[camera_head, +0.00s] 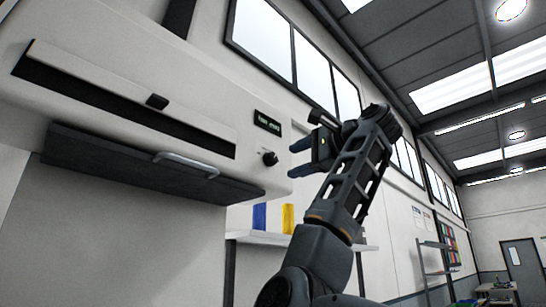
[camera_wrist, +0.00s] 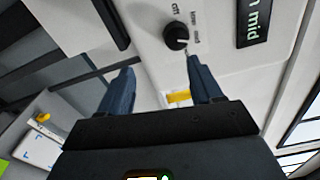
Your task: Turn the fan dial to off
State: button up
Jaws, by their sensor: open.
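The fan dial (camera_head: 269,158) is a small black knob on the front of a white machine, below a small green-lit display (camera_head: 267,123). In the wrist view the dial (camera_wrist: 176,36) has printed labels around it, "off" and "low" among them. The display (camera_wrist: 257,25), partly cut off there, reads "mid". The dial's pointer is too small to read. My gripper (camera_head: 297,158) is open and empty, just right of the dial in the head view. In the wrist view its fingers (camera_wrist: 160,66) are spread, with the dial ahead and closer to the right fingertip. They appear apart from it.
A shelf (camera_head: 262,238) below holds a blue roll (camera_head: 259,216) and a yellow roll (camera_head: 288,218). Open room lies to the right.

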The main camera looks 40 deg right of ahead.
aim_at(274, 158)
jog(key=shift+y, duration=0.3)
jog(key=w+r+p, duration=0.1)
jog(key=w, duration=0.1)
jog(key=w+p, duration=0.1)
jog(key=w, duration=0.1)
jog(key=w+r, duration=0.1)
jog(key=w, duration=0.1)
jog(key=shift+w+a+r+p, duration=0.1)
jog(key=shift+a+r+p, duration=0.25)
jog(key=shift+a+p, duration=0.05)
jog(key=shift+c, duration=0.2)
jog(key=c, duration=1)
